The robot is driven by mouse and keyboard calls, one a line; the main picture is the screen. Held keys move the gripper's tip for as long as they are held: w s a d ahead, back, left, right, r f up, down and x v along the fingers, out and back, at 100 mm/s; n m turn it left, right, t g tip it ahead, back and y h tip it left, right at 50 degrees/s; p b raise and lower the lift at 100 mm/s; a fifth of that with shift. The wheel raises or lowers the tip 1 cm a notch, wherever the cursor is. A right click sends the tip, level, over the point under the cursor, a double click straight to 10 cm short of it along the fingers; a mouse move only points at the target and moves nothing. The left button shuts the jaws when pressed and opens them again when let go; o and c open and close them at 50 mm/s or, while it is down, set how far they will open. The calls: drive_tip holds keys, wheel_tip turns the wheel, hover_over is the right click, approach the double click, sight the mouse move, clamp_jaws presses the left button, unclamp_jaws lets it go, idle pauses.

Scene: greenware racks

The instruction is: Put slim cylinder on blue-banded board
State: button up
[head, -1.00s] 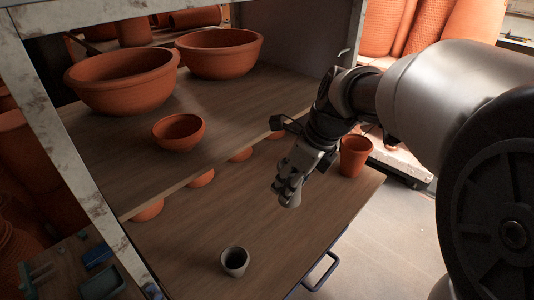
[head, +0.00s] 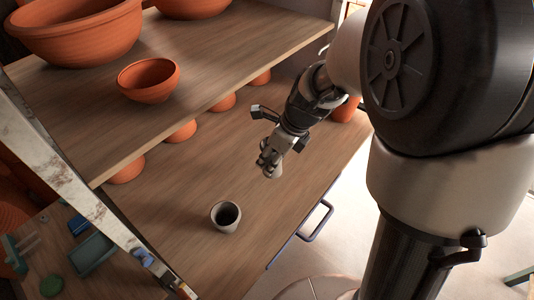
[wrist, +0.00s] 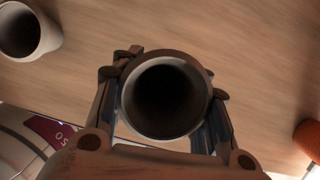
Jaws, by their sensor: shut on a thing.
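My gripper (head: 268,158) is shut on a slim grey cylinder (head: 276,172), which is hollow with a dark open top. In the wrist view the cylinder (wrist: 166,98) sits between the two fingers, its open end facing the camera. The gripper holds it over the lower wooden board (head: 190,250), near the right front edge; whether its base touches the board cannot be told. I cannot make out a clear blue band.
A grey cup (head: 226,216) stands on the lower board left of my gripper, also in the wrist view (wrist: 25,30). Terracotta pots (head: 180,131) line the back under the upper shelf (head: 190,75). An orange pot (head: 346,110) stands partly hidden behind my arm. A metal post (head: 75,195) rises at left.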

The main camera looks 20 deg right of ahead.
drive_tip(key=shift+w+f+b, duration=0.1)
drive_tip(key=shift+f+b, duration=0.5)
drive_tip(key=shift+f, duration=1.65)
drive_tip(key=shift+f, duration=0.15)
drive_tip(key=o, duration=1.2)
